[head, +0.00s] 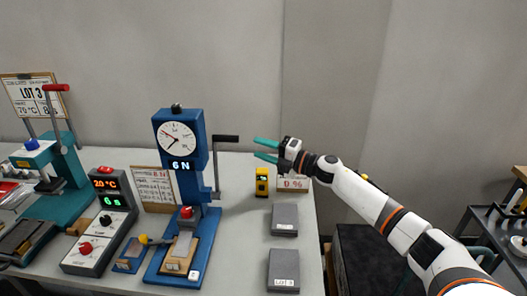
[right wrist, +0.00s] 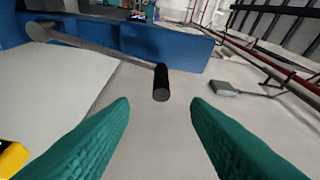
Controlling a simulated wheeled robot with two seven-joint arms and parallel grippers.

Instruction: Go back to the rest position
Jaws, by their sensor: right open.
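My right gripper (head: 266,150) is open and empty, with two green fingers pointing left, above the bench near the lever of the blue press. Both fingers also show in the right wrist view (right wrist: 160,125), apart, with nothing between them. The black handle (right wrist: 161,82) of the press lever lies ahead of the fingertips in that view; in the head view the handle (head: 227,138) is left of the gripper. My right arm reaches in from the lower right. My left gripper is not in view.
The blue press (head: 183,135) with a dial stands mid-bench. A yellow device (head: 262,182) and a sign (head: 294,184) stand below the gripper. Two grey blocks (head: 285,219) lie in front. A control box (head: 100,235) and a teal press (head: 72,200) are left. A dark cart (head: 500,225) stands right.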

